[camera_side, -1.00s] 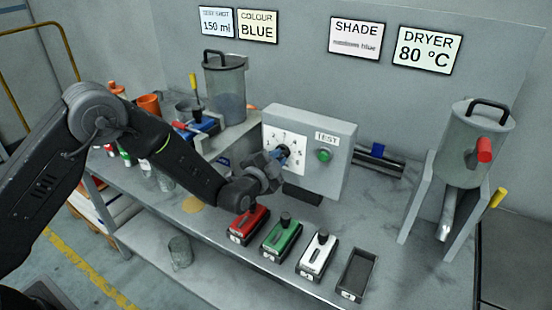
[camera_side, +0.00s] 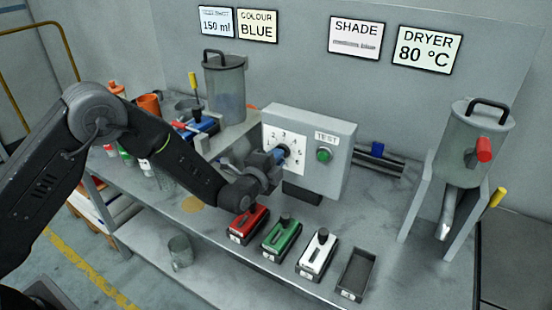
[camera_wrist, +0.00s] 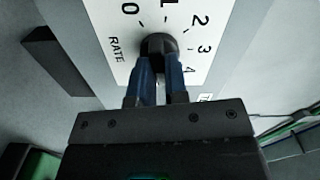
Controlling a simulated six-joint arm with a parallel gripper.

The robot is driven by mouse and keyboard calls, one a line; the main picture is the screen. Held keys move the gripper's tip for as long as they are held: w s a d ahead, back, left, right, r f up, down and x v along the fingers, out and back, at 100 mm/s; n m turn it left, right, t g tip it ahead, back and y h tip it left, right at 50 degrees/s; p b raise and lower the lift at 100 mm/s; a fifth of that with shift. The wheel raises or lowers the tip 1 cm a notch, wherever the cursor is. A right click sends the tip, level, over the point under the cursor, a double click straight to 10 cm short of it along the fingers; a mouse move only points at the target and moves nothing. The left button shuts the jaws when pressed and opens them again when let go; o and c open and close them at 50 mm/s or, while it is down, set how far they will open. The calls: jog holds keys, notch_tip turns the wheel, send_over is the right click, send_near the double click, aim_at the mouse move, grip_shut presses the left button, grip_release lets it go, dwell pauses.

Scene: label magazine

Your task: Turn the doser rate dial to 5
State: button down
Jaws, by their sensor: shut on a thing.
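The doser box (camera_side: 345,145) stands on the bench with a white dial face (camera_side: 270,122) on its front. The dark rate dial (camera_wrist: 158,45) is in the middle of that face. Around it the wrist view shows the word RATE and the numbers 0 to 4; the 5 is hidden there. My gripper (camera_wrist: 158,72) is shut on the dial, with one blue finger on each side. In the side view my gripper (camera_side: 278,158) covers most of the dial. I cannot tell which number the dial points to.
A green TEST button (camera_side: 323,155) is right of the dial face. Red (camera_side: 248,224), green (camera_side: 284,238) and white (camera_side: 317,254) label magazines and an empty dark tray (camera_side: 356,272) stand in front. A hopper (camera_side: 472,145) stands at the right.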

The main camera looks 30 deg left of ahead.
jog(key=c, duration=1.1)
grip_release()
jog(key=shift+c, duration=0.2)
jog(key=s, duration=1.3)
jog(key=shift+s, duration=0.4)
